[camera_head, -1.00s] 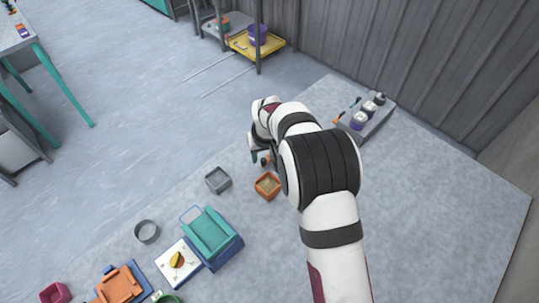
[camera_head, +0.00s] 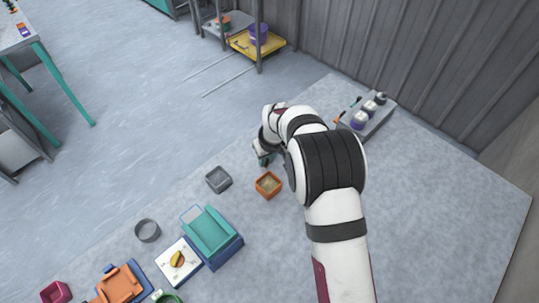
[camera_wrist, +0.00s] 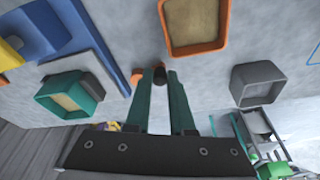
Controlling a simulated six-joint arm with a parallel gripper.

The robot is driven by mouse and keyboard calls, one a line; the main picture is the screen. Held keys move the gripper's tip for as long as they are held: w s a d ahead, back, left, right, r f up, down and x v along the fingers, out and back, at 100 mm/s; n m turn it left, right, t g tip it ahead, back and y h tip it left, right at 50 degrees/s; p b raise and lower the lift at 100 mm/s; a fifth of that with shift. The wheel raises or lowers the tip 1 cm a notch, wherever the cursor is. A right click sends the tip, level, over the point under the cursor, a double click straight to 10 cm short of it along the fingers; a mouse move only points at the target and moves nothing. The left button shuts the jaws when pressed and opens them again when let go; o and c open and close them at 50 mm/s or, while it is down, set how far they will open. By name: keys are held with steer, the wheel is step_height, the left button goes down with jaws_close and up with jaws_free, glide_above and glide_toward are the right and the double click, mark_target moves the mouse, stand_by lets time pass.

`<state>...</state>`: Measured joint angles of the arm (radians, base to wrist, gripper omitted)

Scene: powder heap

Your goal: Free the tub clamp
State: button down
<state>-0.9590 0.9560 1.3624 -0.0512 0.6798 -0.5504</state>
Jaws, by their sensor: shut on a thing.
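The orange-rimmed square tub (camera_head: 268,195) stands on the work surface and holds tan powder; it also shows at the top of the wrist view (camera_wrist: 195,51). My gripper (camera_head: 263,162) is low, just behind this tub. In the wrist view its teal fingers (camera_wrist: 160,76) are shut on a small dark piece (camera_wrist: 160,71). An orange end (camera_wrist: 137,77) shows just left of the fingertips; I cannot tell if it belongs to the same thing. The fingers hide most of the held piece, and I cannot make out a clamp for certain.
A grey square tub (camera_head: 218,181) stands left of the orange tub. A teal tub (camera_wrist: 75,98) shows in the wrist view. A teal tray device (camera_head: 212,232), a dial scale (camera_head: 178,262) and a grey ring (camera_head: 147,231) lie front left. Bottles on a grey tray (camera_head: 368,120) stand behind right.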

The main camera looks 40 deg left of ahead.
steer(key=shift+d+n+g, duration=0.3)
steer(key=shift+d+n, duration=0.05)
steer(key=shift+n, duration=0.75)
steer(key=shift+w, duration=0.1)
steer(key=n, duration=0.3)
steer(key=d+n+g, duration=0.1)
steer(key=shift+w, duration=0.35)
steer(key=shift+d+n, duration=0.1)
steer(key=shift+n, duration=0.2)
